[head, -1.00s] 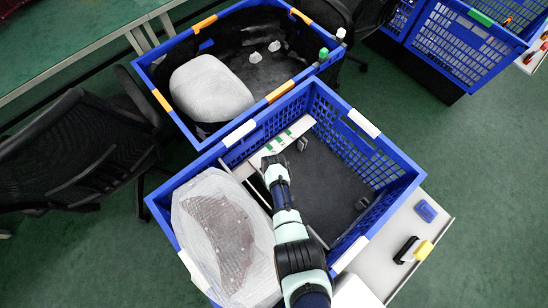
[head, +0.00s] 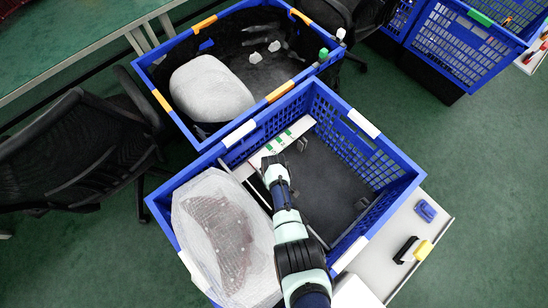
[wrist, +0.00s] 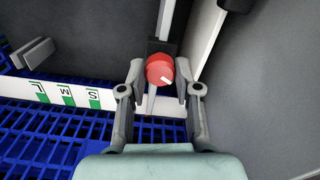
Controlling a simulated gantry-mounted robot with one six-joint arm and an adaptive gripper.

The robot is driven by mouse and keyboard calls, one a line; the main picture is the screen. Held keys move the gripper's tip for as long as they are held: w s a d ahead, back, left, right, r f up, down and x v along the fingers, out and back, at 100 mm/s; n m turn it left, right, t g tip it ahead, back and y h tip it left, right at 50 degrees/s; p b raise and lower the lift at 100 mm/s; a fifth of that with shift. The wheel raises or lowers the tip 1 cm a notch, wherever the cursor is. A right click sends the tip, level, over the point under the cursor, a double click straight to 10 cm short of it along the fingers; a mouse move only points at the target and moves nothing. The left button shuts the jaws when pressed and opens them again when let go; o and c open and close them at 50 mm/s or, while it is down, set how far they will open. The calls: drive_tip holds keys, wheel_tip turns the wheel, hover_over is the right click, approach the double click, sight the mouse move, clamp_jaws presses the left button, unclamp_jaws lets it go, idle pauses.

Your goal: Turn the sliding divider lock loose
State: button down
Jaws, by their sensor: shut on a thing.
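In the head view my gripper (head: 273,163) is inside the near blue crate (head: 408,180), at the labelled strip. The knob is hidden there by my gripper.
A wrapped tail lamp (head: 222,240) lies in the crate's left part. The right compartment is mostly open, with a small grey clip (head: 302,144) near the strip. A second blue crate (head: 147,75) stands behind. A side shelf (head: 437,226) holds small blue and yellow items.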

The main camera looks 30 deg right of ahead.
drive_tip(key=c, duration=0.8)
unclamp_jaws()
wheel_tip(320, 180, up, 12)
